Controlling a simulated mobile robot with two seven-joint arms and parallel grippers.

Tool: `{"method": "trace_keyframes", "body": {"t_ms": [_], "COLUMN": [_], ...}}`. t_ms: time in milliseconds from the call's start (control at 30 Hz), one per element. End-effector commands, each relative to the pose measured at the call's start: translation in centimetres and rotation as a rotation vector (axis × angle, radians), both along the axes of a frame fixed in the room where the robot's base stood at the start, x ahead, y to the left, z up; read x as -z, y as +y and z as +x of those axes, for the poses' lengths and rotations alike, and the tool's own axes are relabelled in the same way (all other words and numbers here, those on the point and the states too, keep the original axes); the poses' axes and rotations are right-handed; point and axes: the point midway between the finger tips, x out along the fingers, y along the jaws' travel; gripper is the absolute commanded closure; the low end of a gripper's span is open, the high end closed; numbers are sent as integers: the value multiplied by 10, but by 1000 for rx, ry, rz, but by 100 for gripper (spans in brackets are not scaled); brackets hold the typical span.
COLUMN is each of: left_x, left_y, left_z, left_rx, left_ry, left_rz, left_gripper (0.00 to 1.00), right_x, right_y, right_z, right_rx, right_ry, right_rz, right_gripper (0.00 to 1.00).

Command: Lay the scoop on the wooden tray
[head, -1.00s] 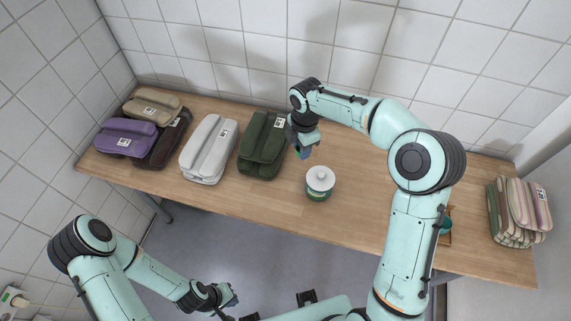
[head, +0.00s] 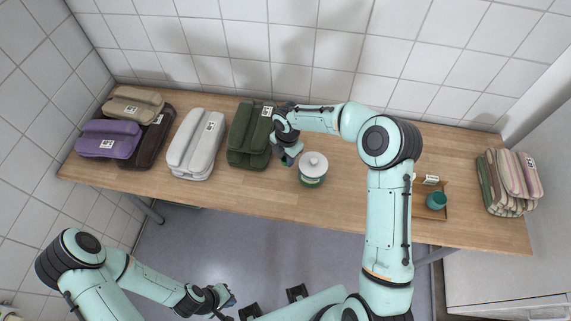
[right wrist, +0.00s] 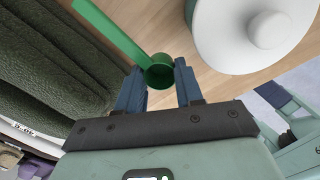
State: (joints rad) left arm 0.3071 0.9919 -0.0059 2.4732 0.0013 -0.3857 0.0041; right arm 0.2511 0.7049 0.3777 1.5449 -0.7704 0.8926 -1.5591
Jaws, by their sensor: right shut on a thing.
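The green scoop (right wrist: 160,72) shows in the right wrist view, with its round cup between my fingers and its flat handle running to the upper left. My right gripper (right wrist: 158,78) is shut on it. In the head view my right gripper (head: 287,161) is between the dark green folded bundle and the lidded canister; the scoop is mostly hidden there. The wooden tray (head: 430,214) lies on the right part of the table, partly hidden by my right arm. My left gripper (head: 226,301) hangs low in front of the table; its jaws are too small to read.
The white-lidded canister (head: 313,166) stands just right of my right gripper. A teal cup (head: 437,201) stands on the tray. Folded bundles, including dark green (head: 246,145) and white (head: 195,148), line the left; a striped stack (head: 512,178) is far right. The table's front middle is clear.

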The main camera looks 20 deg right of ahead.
Motion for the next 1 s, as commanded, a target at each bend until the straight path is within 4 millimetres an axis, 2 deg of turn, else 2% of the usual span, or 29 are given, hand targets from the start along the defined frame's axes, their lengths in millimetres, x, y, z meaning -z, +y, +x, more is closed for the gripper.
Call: {"method": "trace_keyframes", "body": {"t_ms": [167,433,833,867,900,1000], "left_x": [1,3,4,4,4,4], "left_y": [0,0,0,0,0,0], "left_z": [0,-2,-3,-3,-3,-3], "left_rx": [0,0,0,0,0,0], "left_ry": [0,2,3,3,3,3], "left_rz": [0,0,0,0,0,0], "left_gripper": [100,100,100,100,100,100], "right_x": [12,49,54,53,53,53], "right_y": [0,0,0,0,0,0], "right_z": [1,0,0,0,1,1], "right_rx": [0,0,0,0,0,0], "right_ry": [-1,2,-1,-1,-2,-1], "right_rz": [0,0,0,0,0,0], "right_gripper": [93,93,93,58,53,53]}}
